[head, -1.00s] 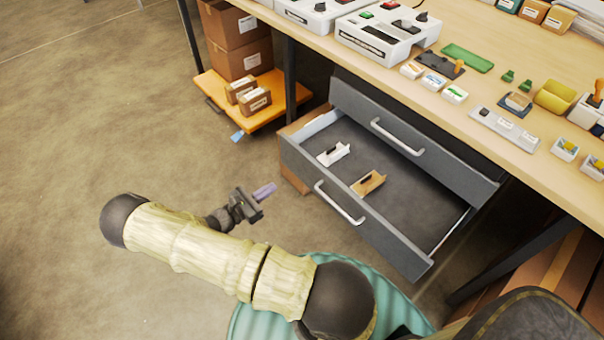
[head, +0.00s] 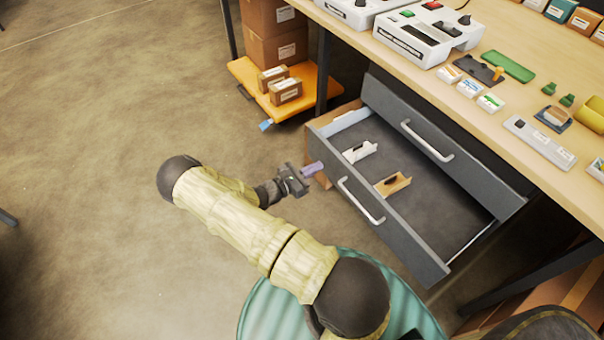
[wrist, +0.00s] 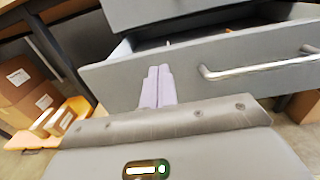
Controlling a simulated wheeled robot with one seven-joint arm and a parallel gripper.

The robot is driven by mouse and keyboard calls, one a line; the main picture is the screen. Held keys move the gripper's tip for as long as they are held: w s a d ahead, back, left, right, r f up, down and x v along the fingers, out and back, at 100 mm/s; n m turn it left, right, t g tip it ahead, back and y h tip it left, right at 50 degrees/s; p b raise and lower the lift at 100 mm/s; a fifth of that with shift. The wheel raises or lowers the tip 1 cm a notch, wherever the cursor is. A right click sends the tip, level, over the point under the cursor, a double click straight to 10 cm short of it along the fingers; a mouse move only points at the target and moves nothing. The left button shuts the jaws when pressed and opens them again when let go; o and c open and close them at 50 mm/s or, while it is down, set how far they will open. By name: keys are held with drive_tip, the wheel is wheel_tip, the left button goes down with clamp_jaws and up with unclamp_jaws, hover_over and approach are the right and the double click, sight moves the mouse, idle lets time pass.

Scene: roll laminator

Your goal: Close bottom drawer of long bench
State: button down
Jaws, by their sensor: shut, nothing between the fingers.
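The bottom drawer (head: 398,240) of the long bench (head: 530,95) is pulled out, its grey front facing the lower left with a bar handle (head: 361,201). Inside lie a white holder (head: 360,151) and a tan holder (head: 393,184). My gripper (head: 313,169) is shut and empty, its pale purple fingers close to the left end of the drawer front. In the wrist view the shut fingers (wrist: 158,88) point at the drawer front (wrist: 190,70), left of the handle (wrist: 258,65). I cannot tell whether they touch it.
The upper drawer (head: 440,145) sits above, set further back. An orange low platform (head: 300,103) with cardboard boxes (head: 277,45) stands left of the drawers. The bench top holds white machines (head: 430,35) and small items. The floor at left is clear.

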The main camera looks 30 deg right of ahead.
sight(336, 157)
drive_tip(key=d, duration=0.5)
drive_tip(key=shift+w+d, duration=0.15)
drive_tip(key=shift+w, duration=0.05)
drive_tip(key=shift+d, duration=0.2)
